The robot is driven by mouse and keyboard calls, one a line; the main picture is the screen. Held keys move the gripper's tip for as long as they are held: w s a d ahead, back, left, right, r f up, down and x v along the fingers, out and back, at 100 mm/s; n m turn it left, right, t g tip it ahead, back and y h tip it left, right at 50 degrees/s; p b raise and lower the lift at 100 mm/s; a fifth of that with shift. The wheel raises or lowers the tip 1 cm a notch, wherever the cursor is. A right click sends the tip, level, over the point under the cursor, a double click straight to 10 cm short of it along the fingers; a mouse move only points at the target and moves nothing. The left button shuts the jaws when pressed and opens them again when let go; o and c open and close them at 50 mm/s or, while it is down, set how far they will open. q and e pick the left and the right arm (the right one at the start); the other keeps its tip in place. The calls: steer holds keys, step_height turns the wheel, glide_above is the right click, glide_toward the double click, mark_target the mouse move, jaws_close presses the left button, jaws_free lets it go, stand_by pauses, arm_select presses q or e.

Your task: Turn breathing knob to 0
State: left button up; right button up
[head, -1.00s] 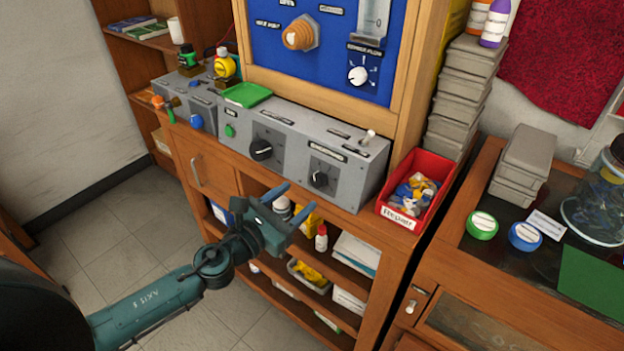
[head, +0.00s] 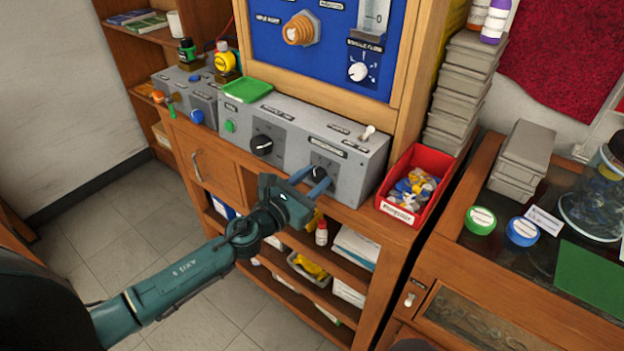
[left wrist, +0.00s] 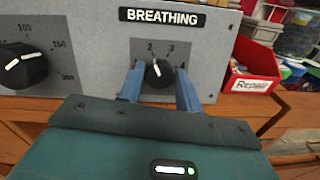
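The breathing knob (left wrist: 158,73) is a round black dial with a white pointer mark, under the "BREATHING" label (left wrist: 160,16) on the grey bench box. My right gripper is not in view.
A second black dial (head: 261,145) is on the box to the left. A toggle switch (head: 368,132) stands on its top. A red "Repair" bin (head: 427,163) of small parts stands close at the right. Open shelves (head: 345,318) lie below the worktop.

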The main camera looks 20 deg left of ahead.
arm_select(q)
steer(key=c, duration=0.5)
